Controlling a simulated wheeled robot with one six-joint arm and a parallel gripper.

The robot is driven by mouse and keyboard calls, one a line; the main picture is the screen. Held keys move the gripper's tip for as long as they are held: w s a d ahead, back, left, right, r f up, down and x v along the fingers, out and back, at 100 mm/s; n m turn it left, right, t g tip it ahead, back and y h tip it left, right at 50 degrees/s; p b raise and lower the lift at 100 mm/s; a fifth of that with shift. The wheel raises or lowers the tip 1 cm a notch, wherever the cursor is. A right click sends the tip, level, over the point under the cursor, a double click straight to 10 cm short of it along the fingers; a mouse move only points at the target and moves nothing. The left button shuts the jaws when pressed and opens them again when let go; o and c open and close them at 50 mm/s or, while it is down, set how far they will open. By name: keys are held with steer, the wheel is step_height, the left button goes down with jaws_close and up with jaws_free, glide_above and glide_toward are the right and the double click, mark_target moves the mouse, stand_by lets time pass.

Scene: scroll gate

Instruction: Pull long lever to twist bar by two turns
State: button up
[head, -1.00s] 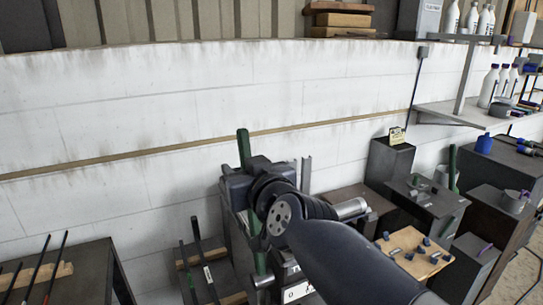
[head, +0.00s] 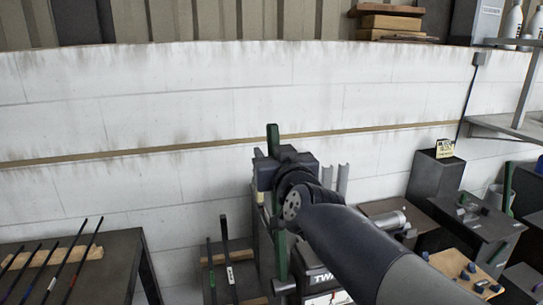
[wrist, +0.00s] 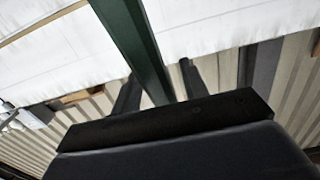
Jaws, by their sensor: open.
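A dark green bar (head: 272,145) stands upright behind my wrist in the head view. It reappears lower down, ending near a grey cylindrical piece (head: 285,286). My arm hides its middle. In the wrist view the green bar (wrist: 135,40) runs down from the top edge, between the two dark fingers of my gripper (wrist: 158,76). The gripper is open, with a gap visible on the right side of the bar. I cannot tell whether the left finger touches it. A white sign (head: 318,277) with partly hidden lettering "TW" is below my arm. I cannot tell which part is the long lever.
Dark pedestals (head: 435,178) and a wooden board (head: 462,268) crowd the right. A white wall (head: 180,115) is close behind.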

steer(key=shift+x, duration=0.8)
jaws_close()
